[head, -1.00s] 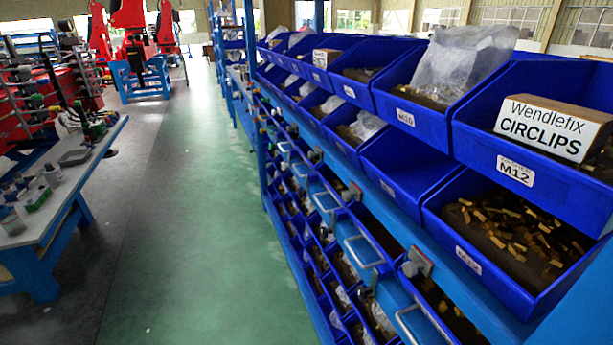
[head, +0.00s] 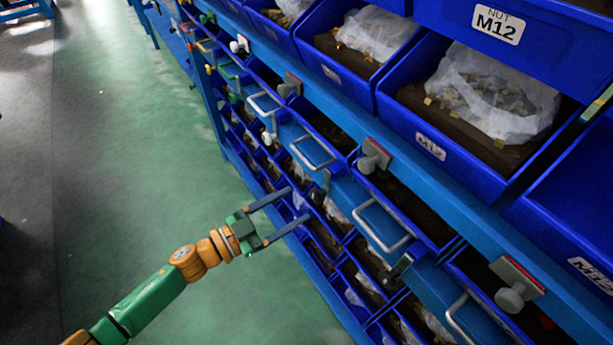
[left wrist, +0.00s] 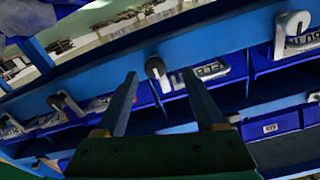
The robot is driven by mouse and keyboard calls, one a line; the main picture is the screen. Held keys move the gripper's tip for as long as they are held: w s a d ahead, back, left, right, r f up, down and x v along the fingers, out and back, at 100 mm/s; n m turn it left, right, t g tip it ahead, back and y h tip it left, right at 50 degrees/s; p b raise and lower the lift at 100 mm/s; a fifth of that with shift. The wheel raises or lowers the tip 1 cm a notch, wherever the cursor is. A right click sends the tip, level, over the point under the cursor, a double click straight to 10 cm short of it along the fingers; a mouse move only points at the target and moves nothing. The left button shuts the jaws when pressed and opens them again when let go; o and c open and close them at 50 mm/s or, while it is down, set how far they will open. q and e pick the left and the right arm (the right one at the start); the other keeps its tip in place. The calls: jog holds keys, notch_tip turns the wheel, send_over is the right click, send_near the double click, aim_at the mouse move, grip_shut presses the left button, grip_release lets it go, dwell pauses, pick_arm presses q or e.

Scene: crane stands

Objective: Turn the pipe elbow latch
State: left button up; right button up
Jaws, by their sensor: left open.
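My left gripper (head: 298,204) is open and empty, reaching from the lower left toward the side of the blue rack. A small dark elbow-shaped latch (head: 319,188) is just beyond its fingertips, and a similar latch (head: 397,270) is further right and nearer. A pale bent pipe-like latch (left wrist: 291,30) is at the upper right there. I cannot tell which one is the pipe elbow latch. My right gripper is out of view.
The rack holds blue bins (head: 410,130) with bagged parts. Metal pull handles (head: 383,226) and grey knobs on plates (head: 374,156) stick out along its front. Green aisle floor (head: 130,150) is free to the left.

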aim_at(313, 198)
pick_arm(q)
jog(key=x, duration=0.4)
jog(key=s+x, duration=0.1)
jog(key=x, duration=0.1)
jog(key=shift+d+r, duration=0.2)
jog(key=shift+d, duration=0.1)
jog(key=shift+w, duration=0.2)
grip_shut()
